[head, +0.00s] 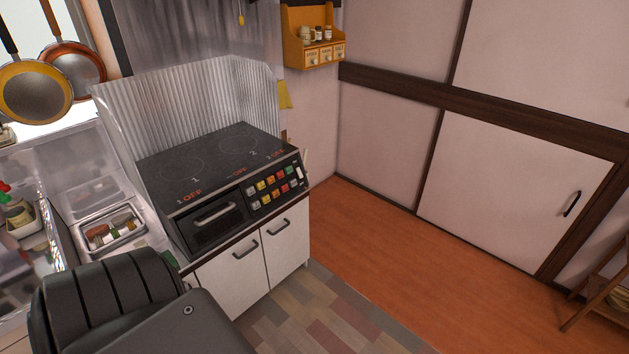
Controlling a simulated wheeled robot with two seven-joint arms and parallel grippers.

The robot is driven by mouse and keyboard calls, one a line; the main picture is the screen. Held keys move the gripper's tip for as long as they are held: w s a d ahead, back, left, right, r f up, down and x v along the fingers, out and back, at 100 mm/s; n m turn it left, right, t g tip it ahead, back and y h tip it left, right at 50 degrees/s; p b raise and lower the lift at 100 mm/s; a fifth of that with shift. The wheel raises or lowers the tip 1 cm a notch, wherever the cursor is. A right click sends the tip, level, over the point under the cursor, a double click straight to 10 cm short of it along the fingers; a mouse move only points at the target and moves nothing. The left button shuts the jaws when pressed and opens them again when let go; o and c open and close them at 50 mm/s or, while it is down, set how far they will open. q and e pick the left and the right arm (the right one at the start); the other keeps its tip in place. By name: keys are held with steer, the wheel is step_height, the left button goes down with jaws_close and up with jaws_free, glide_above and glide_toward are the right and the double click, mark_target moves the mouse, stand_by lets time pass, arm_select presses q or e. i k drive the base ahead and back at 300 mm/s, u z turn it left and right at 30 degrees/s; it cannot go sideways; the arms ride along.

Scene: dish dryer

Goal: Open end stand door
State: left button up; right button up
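A white stand with two doors is under the stove in the head view. Its left door (229,286) and right door (289,247) look shut. The left door has a dark bar handle (245,250) near its top, and the right door has a similar handle (279,227). I cannot tell which door the task means. Dark grey parts of my own body cover the lower left and hide the area left of the left door. Neither of my grippers is in view.
The stove (217,165) has a black top and front buttons. A sink counter with a metal tray (108,232) is at the left; pans (35,91) hang above. The orange floor (400,262) right of the stand is clear. A wooden shelf (600,290) stands at far right.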

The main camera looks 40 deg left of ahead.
mark_target(285, 242)
steer(key=i, duration=2.15)
steer(key=u, duration=1.8)
